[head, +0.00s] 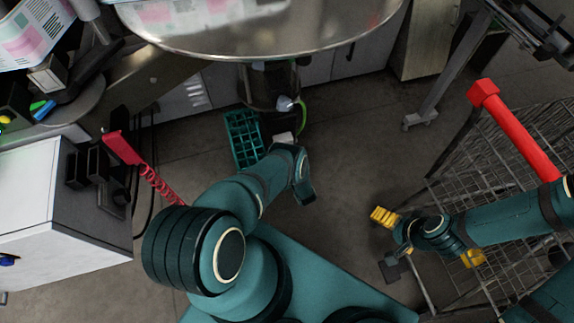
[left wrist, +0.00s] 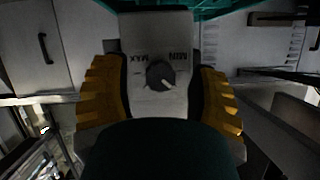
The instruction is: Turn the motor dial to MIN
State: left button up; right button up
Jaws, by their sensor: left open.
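The motor dial (left wrist: 160,75) is a dark round knob on a pale control box (left wrist: 160,30) in the left wrist view. MAX is printed at its upper left and MIN at its upper right, both upside down. Its white pointer mark points to the lower right. My left gripper (left wrist: 161,80) is open, with a yellow finger on each side of the box; I cannot tell whether they touch it. In the head view my left arm's wrist hides that gripper. My right gripper (head: 428,237) is apart at the right, its yellow fingers spread and empty.
A teal crate (head: 243,138) lies on the floor beyond my left wrist, below a round metal table (head: 270,35). A wire cart with a red handle (head: 515,130) stands at the right. A white cabinet (head: 40,205) and a red coiled cord (head: 160,184) are at the left.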

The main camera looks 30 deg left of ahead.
pick_arm(q)
jog(key=shift+c, duration=0.4)
grip_shut()
jog(key=shift+s+n+t+h, duration=0.1)
jog(key=shift+n+t+h, duration=0.65)
jog(key=shift+n, duration=0.75)
jog(key=shift+n+t+h, duration=0.45)
jog(key=shift+n+t, duration=0.5)
jog(key=shift+n, duration=0.55)
jog(key=shift+o, duration=0.4)
grip_release()
